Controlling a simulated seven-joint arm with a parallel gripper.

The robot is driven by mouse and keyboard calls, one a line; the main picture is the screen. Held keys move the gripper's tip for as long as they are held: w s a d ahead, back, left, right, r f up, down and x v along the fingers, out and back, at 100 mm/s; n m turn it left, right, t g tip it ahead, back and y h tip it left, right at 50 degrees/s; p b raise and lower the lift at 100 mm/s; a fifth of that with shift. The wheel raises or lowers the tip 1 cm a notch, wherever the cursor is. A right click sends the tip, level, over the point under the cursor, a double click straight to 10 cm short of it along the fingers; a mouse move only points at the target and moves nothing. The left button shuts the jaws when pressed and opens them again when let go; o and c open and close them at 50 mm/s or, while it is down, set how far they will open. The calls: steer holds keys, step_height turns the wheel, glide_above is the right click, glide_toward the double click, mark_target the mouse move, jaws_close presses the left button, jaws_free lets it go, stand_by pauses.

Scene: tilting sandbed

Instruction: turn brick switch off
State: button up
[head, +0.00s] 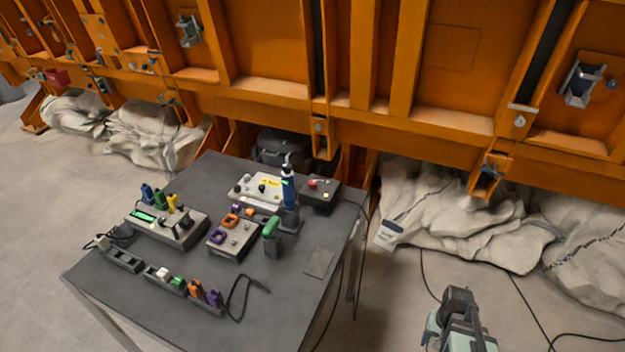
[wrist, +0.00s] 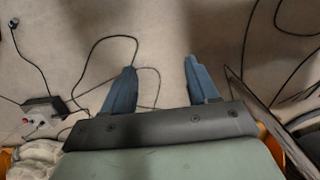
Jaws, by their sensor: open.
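My gripper (head: 457,298) is at the lower right of the head view, to the right of the table and apart from it. In the wrist view my gripper (wrist: 160,68) is open, with two blue fingers wide apart and only floor and cables between and beyond them. I cannot tell for sure which item is the brick switch. A dark box with a red button (head: 320,191) stands at the table's back right corner. In the wrist view a small dark box (wrist: 43,107) with a cable lies at the left, beside a pale part with a red spot (wrist: 29,120).
The dark table (head: 320,262) bears control boxes (head: 165,228), a blue bottle-like tool (head: 289,190), a green-topped piece (head: 271,228) and a power strip (head: 180,287). Orange steel framing (head: 450,115) and white sacks (head: 470,220) stand behind. Cables lie on the floor.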

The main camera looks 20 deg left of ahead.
steer(key=w+a+r+m+t, duration=0.1)
steer(key=w+a+r, duration=0.25)
steer(key=w, duration=0.25)
steer(key=w+a+r, duration=0.3)
steer(key=w+r, duration=0.1)
steer(key=w, duration=0.2)
steer(key=w+a+r+m, duration=0.1)
steer(key=w+a+r, duration=0.4)
steer(key=a, duration=0.4)
steer(key=w+a+r+m, duration=0.1)
steer(key=w+a+r, duration=0.4)
steer(key=a+r, duration=0.2)
steer(key=w+a+r+m, duration=0.1)
steer(key=w+a+r, duration=0.4)
steer(key=a, duration=0.6)
steer(key=shift+w+a+r+m, duration=0.1)
steer(key=shift+a+r+m, duration=0.1)
steer(key=shift+r, duration=0.3)
steer(key=shift+w+a+r+m, duration=0.1)
steer(key=shift+r+m, duration=0.1)
steer(key=shift+r, duration=0.25)
step_height(320, 180, up, 13)
steer(key=m, duration=0.2)
glide_above(313, 182)
step_height(313, 182, down, 14)
steer(key=shift+a+r, duration=0.1)
steer(key=shift+r, duration=0.1)
steer(key=c, duration=1)
